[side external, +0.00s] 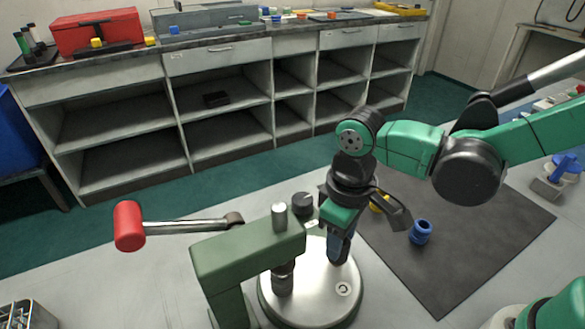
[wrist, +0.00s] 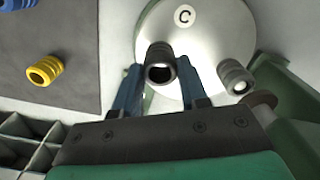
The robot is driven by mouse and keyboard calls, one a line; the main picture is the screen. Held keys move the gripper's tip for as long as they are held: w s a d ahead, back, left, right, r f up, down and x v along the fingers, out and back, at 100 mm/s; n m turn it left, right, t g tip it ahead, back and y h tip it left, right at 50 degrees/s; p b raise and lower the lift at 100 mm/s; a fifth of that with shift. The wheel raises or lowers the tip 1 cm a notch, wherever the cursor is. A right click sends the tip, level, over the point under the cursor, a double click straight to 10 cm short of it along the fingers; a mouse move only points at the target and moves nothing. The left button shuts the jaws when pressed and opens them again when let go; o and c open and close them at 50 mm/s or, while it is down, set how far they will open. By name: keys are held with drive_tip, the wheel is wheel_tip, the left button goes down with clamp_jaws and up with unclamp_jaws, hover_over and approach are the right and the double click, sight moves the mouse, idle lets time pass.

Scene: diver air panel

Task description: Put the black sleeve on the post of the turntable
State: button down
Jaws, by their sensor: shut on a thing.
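My gripper (side external: 340,250) reaches down over the pale round turntable (side external: 312,308). In the wrist view my gripper (wrist: 162,72) is shut on the black sleeve (wrist: 159,53), with one blue finger on each side of it. The sleeve's open end looks dark and faces the camera. A grey ribbed cylinder (wrist: 234,76) stands beside the sleeve. I cannot tell whether a post is under or inside the held sleeve.
A green press frame (side external: 245,253) with a red-knobbed lever (side external: 130,226) stands close left of my gripper. A blue sleeve (side external: 421,232) and a yellow sleeve (wrist: 45,70) lie on the dark mat (side external: 490,235). A divided tray (wrist: 28,140) shows at lower left in the wrist view.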

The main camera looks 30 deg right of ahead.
unclamp_jaws()
idle(0.4)
drive_tip(key=shift+r, duration=0.1)
wheel_tip(320, 180, up, 7)
drive_tip(key=shift+r, duration=0.2)
idle(0.8)
drive_tip(key=d+m+t, duration=0.5)
drive_tip(key=d+t, duration=0.2)
drive_tip(key=d, duration=0.6)
drive_tip(key=shift+w+f, duration=0.15)
drive_tip(key=shift+w, duration=0.25)
